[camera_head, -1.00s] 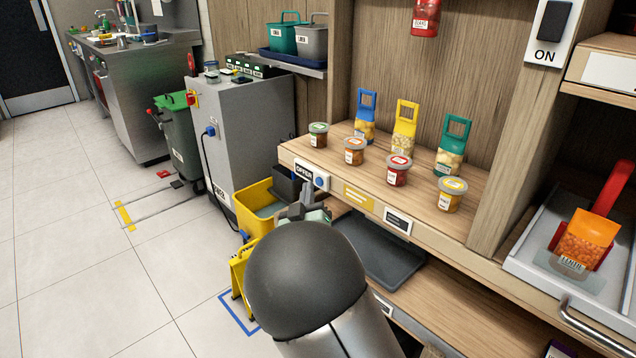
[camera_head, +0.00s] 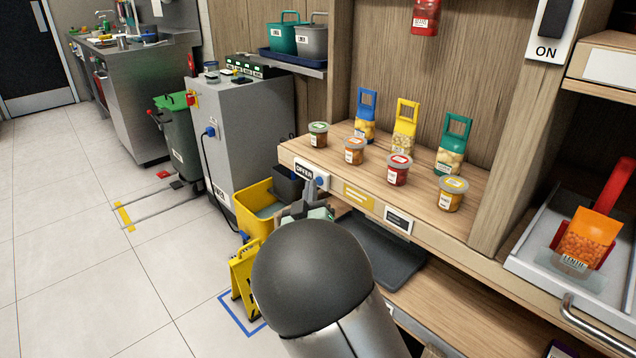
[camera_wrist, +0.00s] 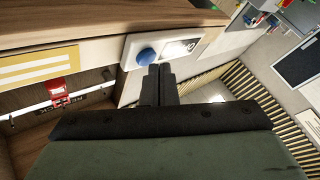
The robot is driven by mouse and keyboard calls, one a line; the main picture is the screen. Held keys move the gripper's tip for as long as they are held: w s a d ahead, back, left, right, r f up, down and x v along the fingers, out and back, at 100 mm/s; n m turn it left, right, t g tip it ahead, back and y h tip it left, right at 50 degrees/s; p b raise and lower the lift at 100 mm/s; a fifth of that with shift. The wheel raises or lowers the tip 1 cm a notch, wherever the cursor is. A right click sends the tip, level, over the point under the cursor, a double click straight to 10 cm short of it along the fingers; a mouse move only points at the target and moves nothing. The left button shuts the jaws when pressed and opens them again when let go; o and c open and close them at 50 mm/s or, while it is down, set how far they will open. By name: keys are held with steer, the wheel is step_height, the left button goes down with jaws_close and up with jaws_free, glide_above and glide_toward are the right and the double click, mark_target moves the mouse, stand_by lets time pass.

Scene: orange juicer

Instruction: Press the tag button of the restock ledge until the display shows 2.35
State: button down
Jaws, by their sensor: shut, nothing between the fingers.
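The restock ledge (camera_head: 432,210) is a wooden shelf with jars and pouches on it. On its front edge, at the left end, is a white tag with a dark display (camera_head: 304,171) that reads OFFER and a round blue button (camera_head: 321,181). In the wrist view the button (camera_wrist: 146,57) sits beside the display (camera_wrist: 178,50), whose text appears upside down. My gripper (camera_wrist: 159,70) is shut and empty, its fingertips right next to the button. I cannot tell whether they touch it. In the head view my arm partly hides the gripper (camera_head: 314,207).
A yellow label (camera_head: 358,197) and a dark label (camera_head: 398,219) are on the same ledge edge. A dark tray (camera_head: 385,255) lies on the shelf below. A yellow bucket (camera_head: 255,200) and a yellow floor sign (camera_head: 243,280) stand to the left. Open floor lies further left.

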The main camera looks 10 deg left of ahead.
steer(key=shift+w+d, duration=0.25)
steer(key=shift+w, duration=0.1)
stand_by(0.7)
steer(key=shift+s, duration=0.1)
steer(key=shift+s+a+b, duration=0.4)
steer(key=shift+s, duration=0.2)
steer(key=shift+a, duration=0.1)
steer(key=shift+s+a, duration=0.45)
steer(key=shift+s, duration=0.25)
steer(key=shift+s+a, duration=0.45)
steer(key=shift+s, duration=0.25)
steer(key=shift+s+a, duration=0.45)
steer(key=shift+s, duration=0.25)
steer(key=shift+s+a+b, duration=0.1)
steer(key=shift+s+a, duration=0.45)
steer(key=shift+s, duration=0.3)
steer(key=shift+s+a+b, duration=0.15)
steer(key=shift+s+a, duration=0.4)
steer(key=shift+s, duration=0.25)
steer(key=shift+s+a+b, duration=0.1)
steer(key=shift+s+a, duration=0.45)
steer(key=shift+s, duration=0.3)
